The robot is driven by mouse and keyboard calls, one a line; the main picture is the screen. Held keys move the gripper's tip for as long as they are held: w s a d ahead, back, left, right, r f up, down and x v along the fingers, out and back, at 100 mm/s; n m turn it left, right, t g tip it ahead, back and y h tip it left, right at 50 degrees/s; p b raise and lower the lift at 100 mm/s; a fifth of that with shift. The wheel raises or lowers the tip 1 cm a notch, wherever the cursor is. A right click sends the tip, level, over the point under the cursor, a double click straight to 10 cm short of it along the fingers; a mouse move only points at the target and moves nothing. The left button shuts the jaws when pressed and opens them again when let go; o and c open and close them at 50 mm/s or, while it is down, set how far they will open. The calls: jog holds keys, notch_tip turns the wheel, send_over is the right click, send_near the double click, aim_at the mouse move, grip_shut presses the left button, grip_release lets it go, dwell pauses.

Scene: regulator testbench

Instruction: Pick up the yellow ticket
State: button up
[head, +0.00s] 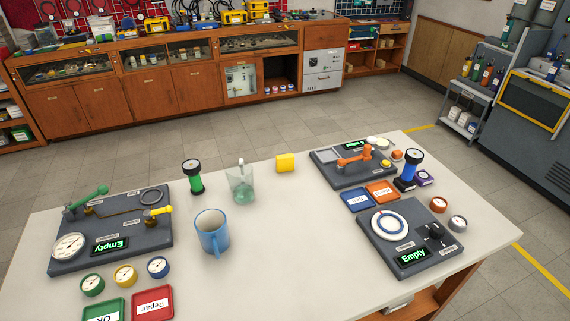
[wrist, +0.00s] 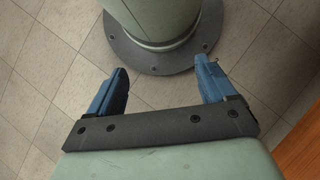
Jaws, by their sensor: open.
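A small yellow block-like piece (head: 285,163), the only thing I see that could be the yellow ticket, sits near the far edge of the white table (head: 275,230) in the head view. No writing can be read on it. My gripper (wrist: 160,72) shows only in the wrist view, with its two blue fingers wide apart and nothing between them. It points down over the tiled floor, away from the tabletop. The yellow piece is not in the wrist view.
Left of the yellow piece stand a clear pitcher (head: 241,184), a green-black cylinder (head: 193,177) and a blue mug (head: 212,232). A dark test panel (head: 352,168) is to its right. Brown wood (wrist: 301,150) shows at the wrist view's right edge.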

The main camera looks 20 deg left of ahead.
jog(key=shift+o, duration=0.4)
jog(key=shift+o, duration=0.7)
